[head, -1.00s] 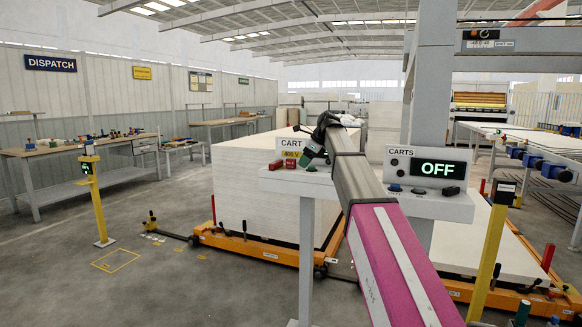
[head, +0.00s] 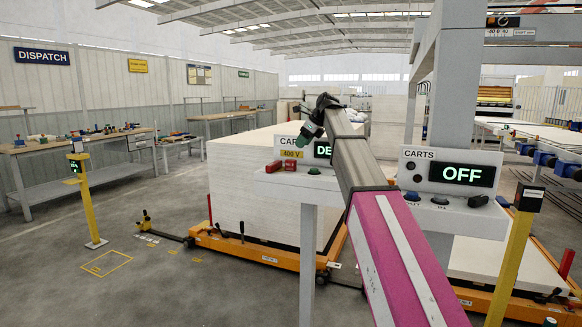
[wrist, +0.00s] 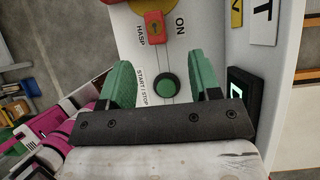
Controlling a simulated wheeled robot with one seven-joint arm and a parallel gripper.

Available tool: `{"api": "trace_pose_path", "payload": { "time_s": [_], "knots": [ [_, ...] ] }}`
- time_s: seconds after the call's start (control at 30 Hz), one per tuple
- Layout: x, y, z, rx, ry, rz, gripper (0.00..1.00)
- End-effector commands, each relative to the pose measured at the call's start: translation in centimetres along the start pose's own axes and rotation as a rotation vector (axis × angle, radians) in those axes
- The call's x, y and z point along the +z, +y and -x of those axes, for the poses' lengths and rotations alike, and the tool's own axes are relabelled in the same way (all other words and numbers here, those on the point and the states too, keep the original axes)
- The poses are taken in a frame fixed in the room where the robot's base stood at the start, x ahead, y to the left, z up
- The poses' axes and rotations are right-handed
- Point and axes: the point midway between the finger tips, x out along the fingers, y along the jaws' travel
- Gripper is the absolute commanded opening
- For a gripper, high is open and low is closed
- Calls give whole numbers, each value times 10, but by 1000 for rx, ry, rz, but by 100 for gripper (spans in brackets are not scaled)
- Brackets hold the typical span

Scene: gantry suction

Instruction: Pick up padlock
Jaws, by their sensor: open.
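In the head view, red pieces (head: 290,165) sit at the left of the CARTS console; I cannot tell which is the padlock. My gripper (wrist: 160,72) has two green fingers spread wide with nothing between them. The padlock lies beyond the fingertips, apart from them. In the head view my gripper (head: 306,134) hangs above the left side of the console.
A green START STOP button (wrist: 167,87) lies between the fingers in the wrist view. A lit display (wrist: 238,92) stands close to the right finger. The console's right part (head: 450,190) reads OFF. A yellow post (head: 512,255) stands at right; open floor lies left.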

Motion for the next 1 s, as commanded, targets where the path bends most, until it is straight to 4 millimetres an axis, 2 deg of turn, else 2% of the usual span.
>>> {"api": "trace_pose_path", "payload": {
  "time_s": [0.3, 0.57, 0.87, 1.0],
  "knots": [
    [0, 1, -44, 1, 1, 1, 57],
    [-2, 3, -60, 1, 0, 1, 57],
    [-4, 7, -100, 1, 0, 1, 57],
    [-4, 7, -104, 0, 0, 1, 57]
  ]
}}
